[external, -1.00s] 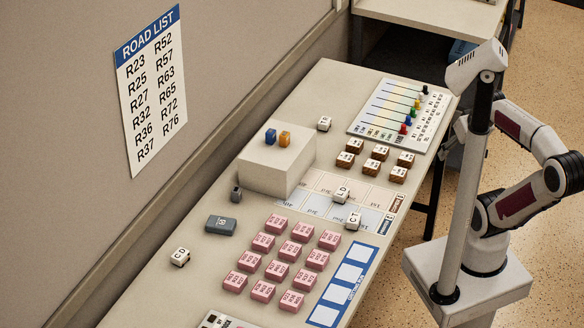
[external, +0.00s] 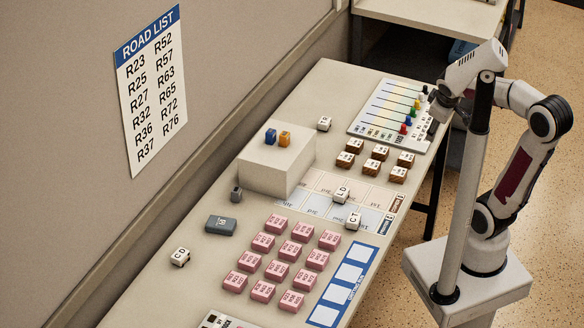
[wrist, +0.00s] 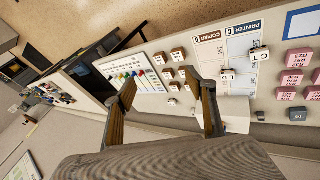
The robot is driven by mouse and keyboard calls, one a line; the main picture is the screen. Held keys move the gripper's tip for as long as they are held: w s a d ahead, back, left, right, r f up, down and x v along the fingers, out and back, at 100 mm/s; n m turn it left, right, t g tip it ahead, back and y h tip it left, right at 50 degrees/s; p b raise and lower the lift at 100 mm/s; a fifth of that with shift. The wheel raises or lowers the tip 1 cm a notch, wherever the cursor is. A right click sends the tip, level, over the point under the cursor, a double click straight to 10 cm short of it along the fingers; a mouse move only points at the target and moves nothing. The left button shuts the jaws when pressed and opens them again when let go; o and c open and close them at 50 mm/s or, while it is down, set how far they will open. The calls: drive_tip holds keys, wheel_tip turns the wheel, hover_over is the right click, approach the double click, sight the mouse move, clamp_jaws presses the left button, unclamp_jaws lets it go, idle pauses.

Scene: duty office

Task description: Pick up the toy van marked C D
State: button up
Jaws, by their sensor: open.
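The toy van marked CD (external: 180,257) is a small white block at the left side of the table in the external view, near the wall edge. It stands upright and apart from other things. It is not visible in the wrist view. Other white vans marked LD (external: 342,195) and CT (external: 353,221) stand near the middle; they also show in the wrist view as LD (wrist: 227,75) and CT (wrist: 259,54). My gripper (wrist: 166,98) is open and empty in the wrist view, above the table's far part.
Several pink blocks (external: 290,249) stand right of the CD van. A grey box (external: 221,226) and a raised white block (external: 270,166) with blue and yellow pieces stand behind it. Brown blocks (external: 380,152) and a peg board (external: 405,110) lie at the far end.

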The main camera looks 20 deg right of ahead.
drive_tip(key=w+a+n+t+h, duration=0.1)
drive_tip(key=w+a+n+t, duration=0.2)
drive_tip(key=w+a+n, duration=1)
drive_tip(key=w+a+f+n+t+y, duration=0.1)
drive_tip(key=w+a+f+n, duration=0.1)
drive_tip(key=a, duration=0.6)
drive_tip(key=w+a+f+n+t+y, duration=0.1)
drive_tip(key=w+a+f+n, duration=0.15)
drive_tip(key=a, duration=0.55)
drive_tip(key=w+a+f+n+t+y, duration=0.1)
drive_tip(key=w+a+f+n, duration=0.15)
drive_tip(key=a, duration=0.55)
drive_tip(key=n+g+y, duration=0.1)
drive_tip(key=n+y, duration=0.8)
drive_tip(key=n, duration=0.8)
approach(181, 258)
drive_tip(key=w, duration=0.1)
drive_tip(key=w+f, duration=0.1)
drive_tip(key=w+a, duration=0.1)
drive_tip(key=shift+f, duration=0.25)
